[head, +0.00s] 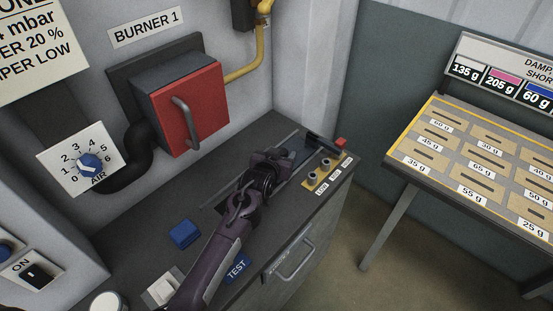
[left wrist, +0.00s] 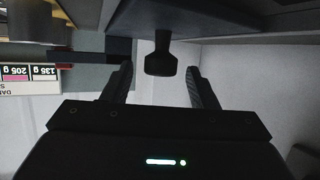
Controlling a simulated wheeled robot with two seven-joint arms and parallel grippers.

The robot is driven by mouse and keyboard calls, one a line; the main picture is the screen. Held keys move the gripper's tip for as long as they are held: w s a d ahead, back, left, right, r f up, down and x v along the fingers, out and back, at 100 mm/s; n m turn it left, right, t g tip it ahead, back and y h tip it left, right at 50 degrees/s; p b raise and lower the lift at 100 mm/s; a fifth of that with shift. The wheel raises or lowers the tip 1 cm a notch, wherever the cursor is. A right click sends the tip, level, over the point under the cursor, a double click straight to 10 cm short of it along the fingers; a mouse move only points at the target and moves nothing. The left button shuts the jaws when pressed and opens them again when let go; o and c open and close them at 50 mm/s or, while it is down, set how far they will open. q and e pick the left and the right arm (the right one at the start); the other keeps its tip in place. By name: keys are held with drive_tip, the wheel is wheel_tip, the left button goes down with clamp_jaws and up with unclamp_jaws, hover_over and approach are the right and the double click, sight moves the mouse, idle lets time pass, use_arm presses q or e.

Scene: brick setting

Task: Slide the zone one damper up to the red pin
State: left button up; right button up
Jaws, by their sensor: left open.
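The red pin (head: 341,142) stands at the far right end of the counter-top slide. A dark flat plate (head: 308,147), apparently part of the damper slide, lies just left of it. My left gripper (head: 284,158) is over the slide, short of the red pin, and hides part of the track. In the left wrist view a dark knob (left wrist: 160,60), apparently the damper's handle, shows between the two open fingers (left wrist: 158,70), with a gap on each side. Whether the fingers reach fully around it I cannot tell. My right gripper is not in view.
A brass plate with two small knobs (head: 319,174) sits right of my gripper on the counter (head: 150,258). A blue block (head: 185,233) lies left of my arm. The red burner door (head: 190,108) rises behind. A weight board (head: 400,153) stands to the right.

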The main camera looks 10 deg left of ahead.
use_arm(q)
drive_tip(key=shift+v, duration=2.75)
